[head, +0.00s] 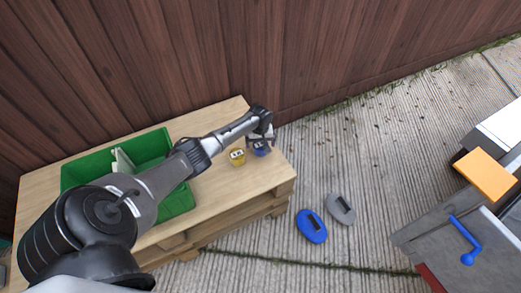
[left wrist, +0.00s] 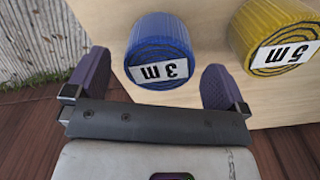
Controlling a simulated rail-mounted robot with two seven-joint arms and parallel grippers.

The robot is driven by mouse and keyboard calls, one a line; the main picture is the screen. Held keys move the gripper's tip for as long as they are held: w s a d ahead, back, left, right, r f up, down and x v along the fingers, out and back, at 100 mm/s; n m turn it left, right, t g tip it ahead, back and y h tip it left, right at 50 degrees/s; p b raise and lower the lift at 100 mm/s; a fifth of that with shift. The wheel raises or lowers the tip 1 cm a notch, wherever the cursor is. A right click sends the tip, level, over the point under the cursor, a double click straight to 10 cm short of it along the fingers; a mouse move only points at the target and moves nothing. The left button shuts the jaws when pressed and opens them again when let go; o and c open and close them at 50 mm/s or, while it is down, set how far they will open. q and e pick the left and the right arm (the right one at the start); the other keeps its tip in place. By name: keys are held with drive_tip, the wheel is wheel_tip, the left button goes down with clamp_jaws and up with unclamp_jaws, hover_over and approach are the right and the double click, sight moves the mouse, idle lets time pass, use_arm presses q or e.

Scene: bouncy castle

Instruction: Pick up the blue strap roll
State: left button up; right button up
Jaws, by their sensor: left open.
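The blue strap roll (left wrist: 160,42) bears a white "3 m" label and lies on the wooden pallet table (head: 240,190). In the head view the blue roll (head: 261,149) sits near the table's right end, partly hidden by the gripper. My left gripper (head: 262,139) is right at the roll. In the left wrist view the left gripper (left wrist: 155,85) is open, with one purple finger to each side of the blue roll's near end; I cannot tell whether they touch it. My right gripper is not in view.
A yellow strap roll (left wrist: 275,38) labelled "5 m" stands close beside the blue one; it also shows in the head view (head: 237,157). A green crate (head: 150,144) is on the table's left. Blue (head: 311,227) and grey (head: 340,208) objects lie on the concrete. A wooden fence stands behind.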

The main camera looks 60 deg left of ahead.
sight(261, 144)
use_arm(q)
wheel_tip(261, 144, down, 4)
drive_tip(key=shift+r+b, duration=0.2)
drive_tip(key=shift+b, duration=1.05)
drive_tip(key=shift+c, duration=0.3)
drive_tip(key=c, duration=1)
drive_tip(key=shift+r, duration=0.1)
